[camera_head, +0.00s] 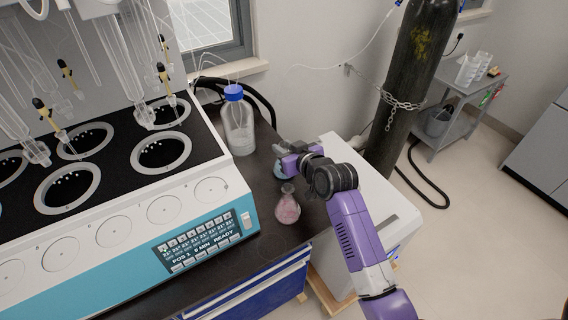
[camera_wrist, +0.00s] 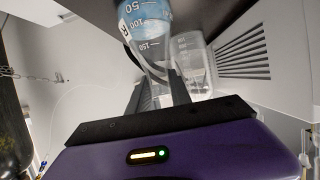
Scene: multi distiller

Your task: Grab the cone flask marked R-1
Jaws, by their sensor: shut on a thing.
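A conical flask with blue liquid (camera_head: 279,172) stands at the right end of the dark bench, partly hidden by my gripper (camera_head: 284,160). In the wrist view the same flask (camera_wrist: 147,38) shows graduation marks and the edge of a white label, whose full text I cannot read. My gripper (camera_wrist: 162,88) is shut on this flask's neck. A second conical flask with pink liquid (camera_head: 287,208) stands apart, nearer the bench's front edge. No marking is readable on it.
A clear bottle with a blue cap (camera_head: 238,127) stands behind and left of the flasks. The large distiller (camera_head: 130,215) fills the left of the bench. A clear graduated vessel (camera_wrist: 194,62) shows beside the held flask. A white cabinet (camera_head: 345,152) and dark gas cylinder (camera_head: 410,85) stand right.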

